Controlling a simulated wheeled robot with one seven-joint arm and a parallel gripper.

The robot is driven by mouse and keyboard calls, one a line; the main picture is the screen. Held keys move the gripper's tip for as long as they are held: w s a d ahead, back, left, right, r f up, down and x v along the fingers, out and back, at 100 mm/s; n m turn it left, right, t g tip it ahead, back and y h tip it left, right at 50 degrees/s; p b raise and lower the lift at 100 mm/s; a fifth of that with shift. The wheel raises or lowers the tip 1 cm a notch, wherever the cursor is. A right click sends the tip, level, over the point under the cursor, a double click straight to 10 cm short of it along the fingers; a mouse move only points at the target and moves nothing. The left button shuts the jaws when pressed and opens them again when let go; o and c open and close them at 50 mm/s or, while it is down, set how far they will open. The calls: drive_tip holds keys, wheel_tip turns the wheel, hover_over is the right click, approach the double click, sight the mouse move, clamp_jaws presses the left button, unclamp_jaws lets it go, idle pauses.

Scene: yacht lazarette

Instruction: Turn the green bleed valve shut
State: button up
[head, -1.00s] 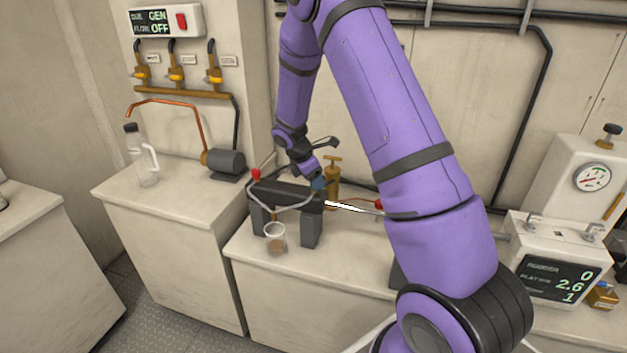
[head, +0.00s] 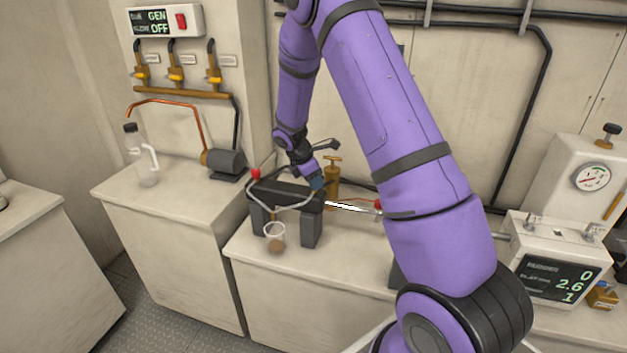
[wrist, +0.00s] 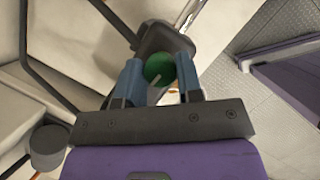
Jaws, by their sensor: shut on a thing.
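The green bleed valve (wrist: 159,68) shows in the wrist view as a round green knob with a pale line, at the end of a dark block (wrist: 165,38). My gripper (wrist: 160,76) has its two blue fingers on either side of the knob and is shut on it. In the head view my gripper (head: 318,183) is at the right end of the dark block (head: 285,193) on the counter. There the fingers and wrist hide the green knob.
A clear cup (head: 275,238) with brown contents stands in front of the block. A red knob (head: 256,173) is at the block's left end, and a brass pump-like fitting (head: 333,180) stands behind my gripper. A bottle (head: 146,165) stands on the left counter.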

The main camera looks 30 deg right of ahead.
drive_tip(key=m, duration=0.2)
drive_tip(key=m+g, duration=0.1)
drive_tip(key=m, duration=0.1)
drive_tip(key=shift+w+m+g+y, duration=0.1)
drive_tip(key=shift+m+g+y, duration=0.2)
drive_tip(key=shift+y, duration=0.1)
drive_tip(key=m+g+y, duration=0.1)
drive_tip(key=m, duration=0.3)
drive_tip(key=shift+m, duration=0.3)
drive_tip(key=m, duration=0.2)
drive_tip(key=m+g+y, duration=0.1)
drive_tip(key=m, duration=0.1)
drive_tip(key=shift+d+y, duration=0.15)
drive_tip(key=shift+y, duration=0.15)
drive_tip(key=shift+w+m+y, duration=0.1)
drive_tip(key=shift+m+y, duration=0.6)
drive_tip(key=shift+m, duration=1.3)
drive_tip(key=o, duration=0.9)
drive_tip(key=shift+r, duration=0.1)
